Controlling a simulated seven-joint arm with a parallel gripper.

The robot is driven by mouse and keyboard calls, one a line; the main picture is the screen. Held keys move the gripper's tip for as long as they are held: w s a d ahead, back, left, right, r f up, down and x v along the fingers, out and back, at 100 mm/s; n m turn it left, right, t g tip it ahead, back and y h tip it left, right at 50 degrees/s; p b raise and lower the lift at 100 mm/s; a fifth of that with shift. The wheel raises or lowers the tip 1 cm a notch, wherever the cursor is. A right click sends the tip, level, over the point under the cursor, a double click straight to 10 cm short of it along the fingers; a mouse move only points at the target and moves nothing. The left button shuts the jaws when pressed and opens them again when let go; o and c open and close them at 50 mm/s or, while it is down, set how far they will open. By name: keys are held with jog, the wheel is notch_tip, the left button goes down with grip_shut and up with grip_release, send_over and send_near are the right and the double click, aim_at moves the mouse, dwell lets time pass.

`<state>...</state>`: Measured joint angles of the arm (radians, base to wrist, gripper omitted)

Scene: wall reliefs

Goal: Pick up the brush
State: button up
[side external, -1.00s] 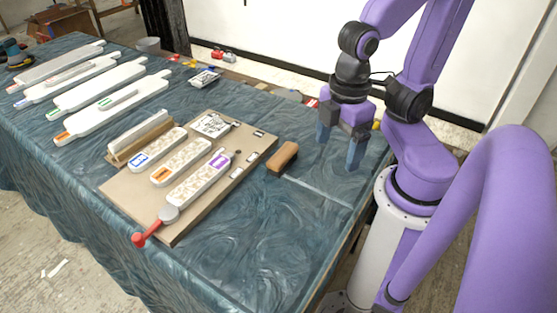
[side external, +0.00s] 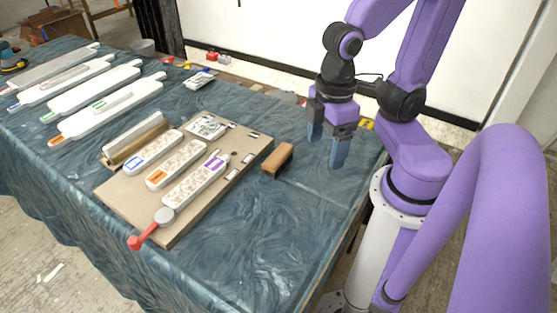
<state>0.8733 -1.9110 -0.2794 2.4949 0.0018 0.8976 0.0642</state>
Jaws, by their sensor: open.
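The brush (side external: 278,160) looks like a brown wooden block. It lies on the blue cloth-covered table, just right of the tan board; its bristles cannot be made out. My gripper (side external: 326,150) is open and empty, with blue fingers pointing down. It is above the table to the right of the brush and apart from it.
The tan board (side external: 187,222) holds several patterned white strips and a red-handled tool (side external: 152,229) at its front corner. Long white paddles (side external: 108,112) lie at the far left. The blue table (side external: 265,235) is clear in front of the brush.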

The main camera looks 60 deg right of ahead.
jog(key=w+d+f+m, duration=0.1)
jog(key=w+f+m, duration=0.1)
jog(key=w+m, duration=0.55)
jog(key=m, duration=2.2)
send_over(279, 154)
notch_tip(279, 154, down, 7)
jog(key=shift+n, duration=0.25)
jog(key=f, duration=1.1)
jog(key=shift+d+f, duration=0.1)
jog(key=shift+d, duration=0.25)
jog(key=shift+a+f, duration=0.2)
jog(key=shift+f, duration=0.7)
jog(key=shift+a+f, duration=0.2)
jog(key=shift+f, duration=0.7)
jog(key=shift+w+f, duration=0.1)
jog(key=shift+f, duration=0.75)
jog(key=c, duration=1.1)
